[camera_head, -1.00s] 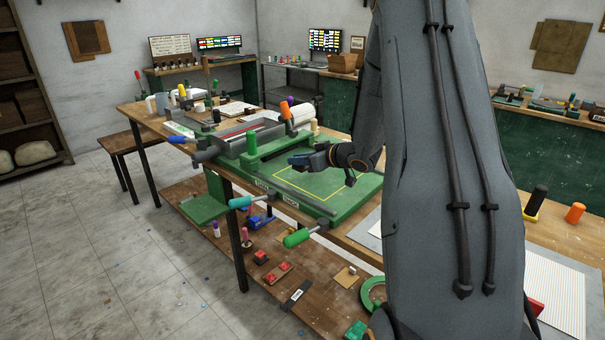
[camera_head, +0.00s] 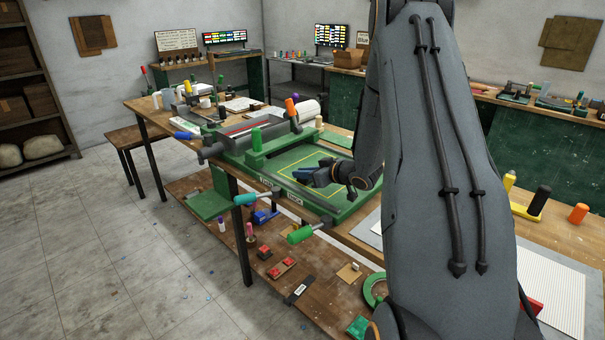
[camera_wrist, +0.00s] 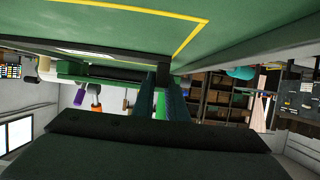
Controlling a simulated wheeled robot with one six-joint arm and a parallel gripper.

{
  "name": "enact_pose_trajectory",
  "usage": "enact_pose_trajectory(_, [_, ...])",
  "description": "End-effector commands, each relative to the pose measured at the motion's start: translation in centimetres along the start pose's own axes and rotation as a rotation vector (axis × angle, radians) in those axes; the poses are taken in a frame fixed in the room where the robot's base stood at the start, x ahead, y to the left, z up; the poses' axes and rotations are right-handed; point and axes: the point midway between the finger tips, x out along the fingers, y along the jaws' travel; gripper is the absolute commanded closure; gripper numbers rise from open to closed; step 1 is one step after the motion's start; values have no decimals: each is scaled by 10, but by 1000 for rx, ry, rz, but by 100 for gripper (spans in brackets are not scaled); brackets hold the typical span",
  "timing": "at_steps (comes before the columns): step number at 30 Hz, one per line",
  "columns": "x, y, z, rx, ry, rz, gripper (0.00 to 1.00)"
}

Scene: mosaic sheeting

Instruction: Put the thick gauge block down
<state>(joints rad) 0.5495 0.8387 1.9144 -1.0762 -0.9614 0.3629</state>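My gripper (camera_head: 314,174) hangs low over the green press bed (camera_head: 345,208), inside or just above its yellow outline. In the wrist view the picture is inverted, and the gripper's two fingers (camera_wrist: 161,90) stand close together. A small dark block (camera_wrist: 180,71), which looks like the thick gauge block, shows at the fingertips close to the green surface. The fingers appear shut on it. I cannot tell whether the block touches the bed. In the head view the block cannot be made out from the dark blue fingers.
A shelf below (camera_head: 330,268) holds red blocks and tape. A striped sheet (camera_head: 550,290) lies at right.

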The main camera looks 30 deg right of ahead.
Motion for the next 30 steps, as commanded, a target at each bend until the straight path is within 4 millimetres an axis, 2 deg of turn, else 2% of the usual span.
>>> enact_pose_trajectory(1, [0, 0, 0, 1, 0, 0, 81])
enact_pose_trajectory(3, [0, 0, 0, 1, 0, 0, 69])
enact_pose_trajectory(13, [-1, 0, -2, 0, 0, 0, 69])
enact_pose_trajectory(16, [-8, 1, -1, 1, 0, 2, 69])
enact_pose_trajectory(20, [-28, 1, -1, 1, 1, 3, 69])
enact_pose_trajectory(30, [-96, 1, 0, 2, 1, 3, 69])
